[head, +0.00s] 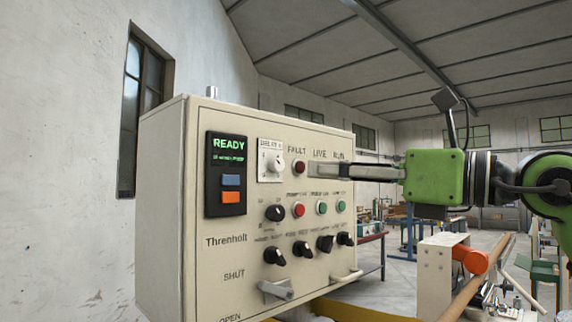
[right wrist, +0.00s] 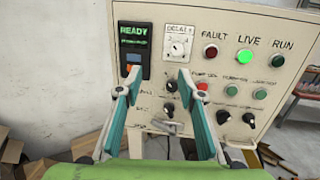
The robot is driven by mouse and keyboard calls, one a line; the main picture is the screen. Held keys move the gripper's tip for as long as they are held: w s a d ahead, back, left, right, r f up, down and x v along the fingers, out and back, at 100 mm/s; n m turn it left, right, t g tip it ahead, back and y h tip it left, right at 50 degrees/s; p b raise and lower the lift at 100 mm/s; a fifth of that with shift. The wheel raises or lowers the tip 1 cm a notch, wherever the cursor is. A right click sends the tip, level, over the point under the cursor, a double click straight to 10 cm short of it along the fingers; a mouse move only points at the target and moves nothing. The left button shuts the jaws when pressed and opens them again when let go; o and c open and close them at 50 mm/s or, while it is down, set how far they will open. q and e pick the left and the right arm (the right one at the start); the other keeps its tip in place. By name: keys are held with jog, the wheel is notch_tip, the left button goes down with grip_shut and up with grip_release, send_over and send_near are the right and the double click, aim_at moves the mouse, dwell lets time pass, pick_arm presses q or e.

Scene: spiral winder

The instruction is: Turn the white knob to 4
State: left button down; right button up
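The white knob (head: 270,162) sits on a white square dial plate in the upper part of the cream control panel, just right of the READY display. In the right wrist view the knob (right wrist: 177,46) shows above the gap between my fingertips, toward the right finger. Its pointer setting is too small to read. My right gripper (head: 315,170) reaches in from the right in front of the panel, right of the knob. The right wrist view shows its two fingers (right wrist: 158,76) spread apart with nothing between them. My left gripper is not in view.
The control box (head: 160,200) also carries a READY display (head: 228,172) with blue and orange buttons, a red FAULT lamp (head: 299,167), a lit green LIVE lamp (right wrist: 244,57), several black knobs and a lever handle (head: 276,290). Cardboard pieces (right wrist: 15,150) lie on the floor at left.

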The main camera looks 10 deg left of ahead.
aim_at(280, 164)
jog(key=w+a+p, duration=0.2)
jog(key=a, duration=0.1)
jog(key=w+a+r+t+h+p, duration=0.1)
jog(key=w+a+p, duration=0.1)
jog(key=w, duration=0.1)
jog(key=w+a+r+h+p, duration=0.1)
jog(key=w+a, duration=0.1)
jog(key=a, duration=0.1)
jog(key=shift+w+a+p, duration=0.3)
jog(key=shift+w+p, duration=0.1)
jog(key=shift+w+a+f+t, duration=0.15)
jog(key=shift+w+a+t, duration=0.15)
jog(key=shift+a, duration=0.1)
grip_shut()
